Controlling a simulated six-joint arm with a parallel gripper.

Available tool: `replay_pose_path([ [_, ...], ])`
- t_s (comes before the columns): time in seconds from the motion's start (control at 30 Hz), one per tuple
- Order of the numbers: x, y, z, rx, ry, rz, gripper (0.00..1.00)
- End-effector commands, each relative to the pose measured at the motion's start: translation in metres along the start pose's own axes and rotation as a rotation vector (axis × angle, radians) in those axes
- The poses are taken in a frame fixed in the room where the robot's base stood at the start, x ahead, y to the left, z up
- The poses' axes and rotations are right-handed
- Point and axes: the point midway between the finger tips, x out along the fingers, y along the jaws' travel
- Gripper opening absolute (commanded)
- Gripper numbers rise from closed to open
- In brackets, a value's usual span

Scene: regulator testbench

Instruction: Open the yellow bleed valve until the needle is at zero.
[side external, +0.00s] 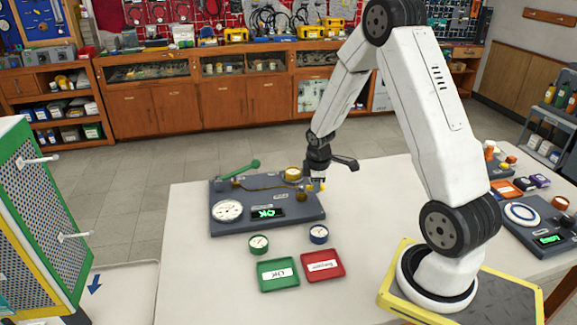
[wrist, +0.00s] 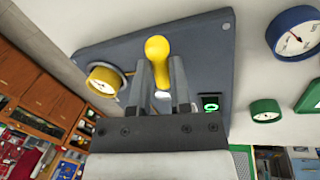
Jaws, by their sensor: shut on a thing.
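The grey regulator testbench (side external: 250,200) lies on the white table. My gripper (side external: 317,183) is at its right end, pointing down. In the wrist view, my gripper (wrist: 160,70) is shut on the yellow bleed valve (wrist: 158,47), whose rounded end sticks out past the fingers. In the side view only a little yellow shows at the fingertips. A large white dial gauge (side external: 228,210) sits at the bench's left front; its needle is too small to read. A yellow-rimmed gauge (side external: 293,173) stands near my gripper and also shows in the wrist view (wrist: 103,80).
In front are a green gauge (side external: 258,243), a blue gauge (side external: 319,234), a green tray (side external: 278,287) and a red tray (side external: 323,276). Another testbench (side external: 530,225) stands at the right.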

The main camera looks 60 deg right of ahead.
Motion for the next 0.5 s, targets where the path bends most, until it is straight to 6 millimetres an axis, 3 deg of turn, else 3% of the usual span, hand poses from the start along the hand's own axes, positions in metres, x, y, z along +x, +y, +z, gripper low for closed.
replay_pose_path([
  [0.5,0.0014,0.0082,0.0001,-0.198,0.040,0.000,0.00],
])
